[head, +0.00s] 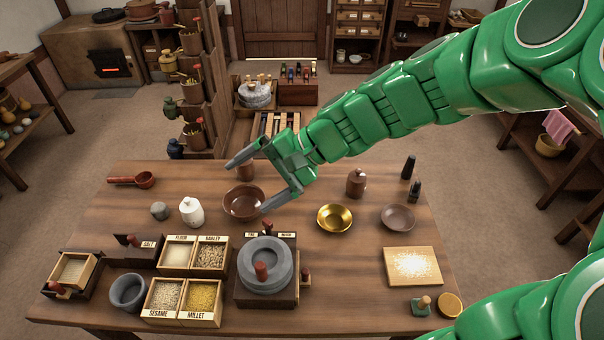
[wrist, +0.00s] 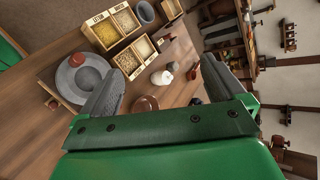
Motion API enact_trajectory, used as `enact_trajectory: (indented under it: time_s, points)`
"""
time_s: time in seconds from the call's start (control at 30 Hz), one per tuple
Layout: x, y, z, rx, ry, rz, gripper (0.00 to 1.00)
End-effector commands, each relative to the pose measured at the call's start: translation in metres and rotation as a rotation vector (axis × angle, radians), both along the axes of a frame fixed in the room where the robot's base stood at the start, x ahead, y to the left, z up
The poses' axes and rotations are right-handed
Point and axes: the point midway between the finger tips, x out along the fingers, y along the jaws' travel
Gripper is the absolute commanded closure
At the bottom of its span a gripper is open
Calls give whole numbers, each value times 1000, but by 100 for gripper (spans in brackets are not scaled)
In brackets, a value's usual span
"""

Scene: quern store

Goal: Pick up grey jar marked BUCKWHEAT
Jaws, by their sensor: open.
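A small grey jar (head: 160,211) stands on the table left of a white lidded jar (head: 191,211); I cannot read any BUCKWHEAT mark on it. The white jar also shows between my fingers in the wrist view (wrist: 161,78). My gripper (head: 247,187) is open and empty, above the table near a brown bowl (head: 243,203), to the right of both jars. The bowl shows low between the fingers in the wrist view (wrist: 146,103). Another brown lidded jar (head: 356,183) stands to the right.
Labelled grain boxes (head: 195,253), a stone quern (head: 265,265) and a stone mortar (head: 128,291) fill the front left. A red ladle (head: 145,180) lies behind the grey jar. A brass bowl (head: 334,218) and a grain board (head: 412,266) are at right.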

Motion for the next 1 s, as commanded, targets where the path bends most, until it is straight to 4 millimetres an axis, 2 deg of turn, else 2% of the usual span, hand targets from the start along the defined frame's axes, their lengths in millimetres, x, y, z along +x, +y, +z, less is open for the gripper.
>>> enact_trajectory:
  time_s: [0.1, 0.3, 0.57, 0.77, 0.93, 1.0]
  points:
    - [31, 13, 3, 92, 53, -80, 3]
    - [85, 25, 2, 229, 154, -231, 3]
    - [160, 21, -17, 373, 303, -455, 3]
    - [216, 4, -51, 454, 432, -646, 3]
    - [257, -17, -91, 508, 554, -815, 3]
    - [272, -28, -113, 520, 606, -887, 3]
